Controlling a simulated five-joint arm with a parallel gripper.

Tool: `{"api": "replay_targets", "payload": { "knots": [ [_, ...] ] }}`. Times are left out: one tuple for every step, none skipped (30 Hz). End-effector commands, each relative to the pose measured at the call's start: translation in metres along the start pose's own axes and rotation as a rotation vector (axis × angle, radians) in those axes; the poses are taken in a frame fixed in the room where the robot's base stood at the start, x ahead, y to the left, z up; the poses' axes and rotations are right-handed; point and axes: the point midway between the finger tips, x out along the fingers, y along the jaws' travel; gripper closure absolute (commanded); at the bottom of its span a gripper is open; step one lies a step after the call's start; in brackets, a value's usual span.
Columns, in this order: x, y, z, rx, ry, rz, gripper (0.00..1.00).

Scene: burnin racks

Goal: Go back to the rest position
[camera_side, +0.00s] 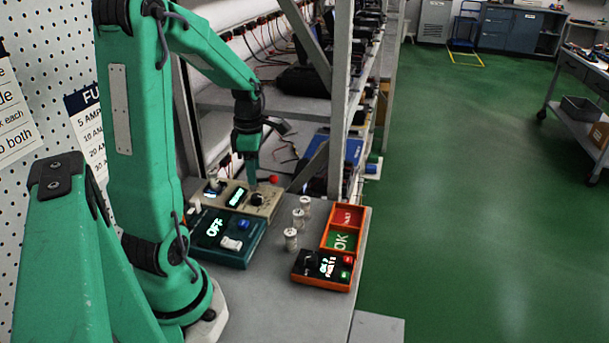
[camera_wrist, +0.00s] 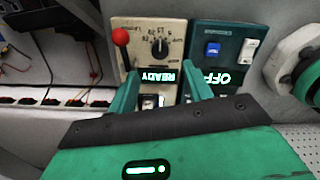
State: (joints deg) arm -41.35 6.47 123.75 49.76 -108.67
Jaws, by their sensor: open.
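My gripper (camera_side: 252,172) hangs fingers-down above the beige box in the side view. In the wrist view its two green fingers (camera_wrist: 162,86) are apart, over the lower end of that box. The beige box (camera_wrist: 131,40) has a dial, a lit READY display and a red-knobbed lever (camera_wrist: 121,37). A small black and white part (camera_wrist: 150,101) shows between the fingers; I cannot tell whether it touches them. My arm reaches from its base at the front left over the back of the bench.
The teal box (camera_side: 213,246) reads OFF. Several white cylinders (camera_side: 291,239) stand on the grey bench (camera_side: 265,300). An orange tray (camera_side: 326,238) marked FAULT and OK and a black-and-orange tester (camera_side: 305,267) are at right. A rack post (camera_side: 340,90) rises behind; a pegboard wall (camera_side: 40,110) is at left.

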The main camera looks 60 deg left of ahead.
Motion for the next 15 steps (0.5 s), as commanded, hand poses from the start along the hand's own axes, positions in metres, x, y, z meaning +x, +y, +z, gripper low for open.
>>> {"api": "replay_targets", "payload": {
  "knots": [
    [0.000,0.000,0.000,0.000,0.000,0.000,0.50],
    [0.000,0.000,0.000,0.000,0.000,0.000,0.50],
    [0.000,0.000,0.000,0.000,0.000,0.000,0.50],
    [0.000,0.000,0.000,0.000,0.000,0.000,0.50],
    [0.000,0.000,0.000,0.001,0.000,0.000,0.50],
    [0.000,0.000,0.001,0.005,0.000,0.001,0.50],
    [-0.001,-0.001,0.001,0.010,-0.001,0.002,0.50],
    [-0.001,-0.001,0.002,0.018,-0.001,0.004,0.50],
    [-0.003,-0.002,0.003,0.033,-0.002,0.007,0.50],
    [-0.004,-0.003,0.004,0.048,-0.003,0.010,0.50],
    [-0.005,-0.004,0.006,0.066,-0.004,0.013,0.50],
    [-0.008,-0.006,0.008,0.098,-0.006,0.020,0.50],
    [-0.011,-0.008,0.011,0.128,-0.008,0.026,0.50],
    [-0.013,-0.011,0.013,0.160,-0.010,0.031,0.50],
    [-0.017,-0.014,0.017,0.210,-0.012,0.041,0.50]
  ]
}}
